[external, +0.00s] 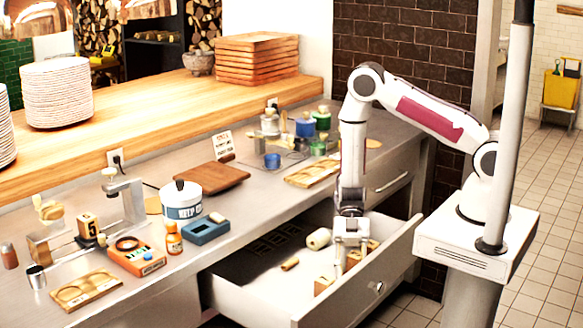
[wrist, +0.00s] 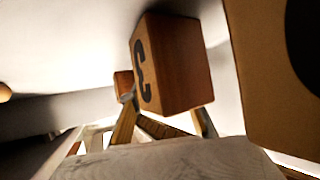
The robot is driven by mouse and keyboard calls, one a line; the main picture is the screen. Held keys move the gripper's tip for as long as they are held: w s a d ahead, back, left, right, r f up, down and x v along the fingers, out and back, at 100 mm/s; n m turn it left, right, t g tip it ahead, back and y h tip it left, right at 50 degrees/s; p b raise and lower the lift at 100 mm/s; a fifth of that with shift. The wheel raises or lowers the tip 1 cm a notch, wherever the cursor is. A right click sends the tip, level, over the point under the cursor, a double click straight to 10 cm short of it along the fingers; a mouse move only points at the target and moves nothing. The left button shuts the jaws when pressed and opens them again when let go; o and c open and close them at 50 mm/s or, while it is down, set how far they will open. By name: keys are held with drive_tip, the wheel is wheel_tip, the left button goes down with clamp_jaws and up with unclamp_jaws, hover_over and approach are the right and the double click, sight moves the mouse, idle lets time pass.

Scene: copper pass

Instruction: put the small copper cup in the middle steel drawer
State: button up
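The open drawer (external: 375,288) is pulled out from the counter at the lower middle of the external view. My gripper (external: 345,265) is down inside it, over its right half, among loose things. Its fingertips are partly hidden, and I cannot see whether it is open or shut. The wrist view shows a wooden block (wrist: 178,62) marked with a 3 close ahead. A small metal cup (external: 37,277) stands on the counter at the far left, well away from my gripper; its colour looks more grey than copper. No copper cup is clear in the wrist view.
The drawer also holds a white cylinder (external: 318,239) and small wooden blocks (external: 290,264). The counter carries a white tub (external: 182,203), a blue device (external: 205,231), an orange device (external: 136,254) and a wooden tray (external: 86,290). The drawer's left part has bare floor.

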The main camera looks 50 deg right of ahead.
sight(350, 255)
drive_tip(key=shift+r, duration=0.2)
idle(0.3)
drive_tip(key=shift+w+d+r, duration=0.25)
drive_tip(key=shift+w+d, duration=0.05)
drive_tip(key=shift+d, duration=0.1)
drive_tip(key=v, duration=0.4)
drive_tip(key=shift+r, duration=0.4)
wheel_tip(350, 255, up, 6)
idle(0.8)
